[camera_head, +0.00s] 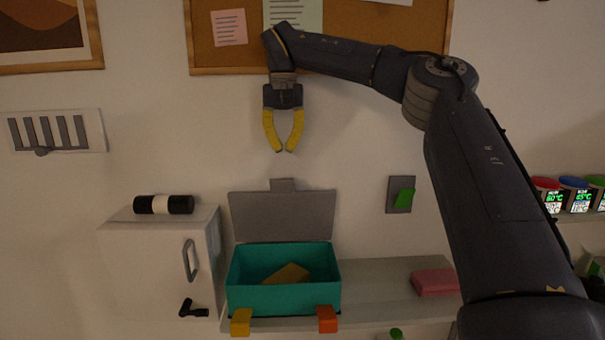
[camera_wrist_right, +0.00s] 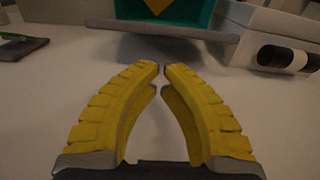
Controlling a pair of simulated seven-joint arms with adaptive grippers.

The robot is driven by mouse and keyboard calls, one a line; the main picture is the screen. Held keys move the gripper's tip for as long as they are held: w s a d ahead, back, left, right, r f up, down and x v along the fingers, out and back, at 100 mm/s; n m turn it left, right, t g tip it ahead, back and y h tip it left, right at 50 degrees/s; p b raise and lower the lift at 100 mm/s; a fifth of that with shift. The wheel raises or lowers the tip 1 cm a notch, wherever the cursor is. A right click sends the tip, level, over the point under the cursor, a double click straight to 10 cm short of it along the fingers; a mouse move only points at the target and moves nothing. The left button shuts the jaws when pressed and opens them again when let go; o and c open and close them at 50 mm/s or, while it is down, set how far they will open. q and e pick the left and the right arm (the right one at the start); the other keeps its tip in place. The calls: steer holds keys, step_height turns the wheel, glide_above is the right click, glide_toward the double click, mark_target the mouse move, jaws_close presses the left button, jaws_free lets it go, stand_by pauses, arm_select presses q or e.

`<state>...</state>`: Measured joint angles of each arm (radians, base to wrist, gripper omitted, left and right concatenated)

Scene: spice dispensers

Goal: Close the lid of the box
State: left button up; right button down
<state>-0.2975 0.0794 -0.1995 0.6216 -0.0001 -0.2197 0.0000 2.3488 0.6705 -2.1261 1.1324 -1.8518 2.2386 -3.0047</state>
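The teal box (camera_head: 284,299) stands on the shelf with its grey lid (camera_head: 283,215) raised upright at the back, so it is open. A yellow-brown block (camera_head: 288,274) lies inside. My right gripper (camera_head: 284,151), with yellow fingers, hangs pointing down above the lid, apart from it. Its fingertips are almost together with nothing between them. In the right wrist view the fingertips (camera_wrist_right: 162,67) nearly meet, and the lid's edge (camera_wrist_right: 178,31) and part of the teal box (camera_wrist_right: 205,12) show beyond them. My left gripper is not in view.
A white cabinet (camera_head: 155,262) with a black-and-white roller (camera_head: 164,204) on top stands left of the box. Orange (camera_head: 327,320) and yellow (camera_head: 241,322) clips sit at the box's front. A pink block (camera_head: 434,282) lies right.

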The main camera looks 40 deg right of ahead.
steer(key=shift+w+f, duration=0.1)
steer(key=shift+f, duration=3.5)
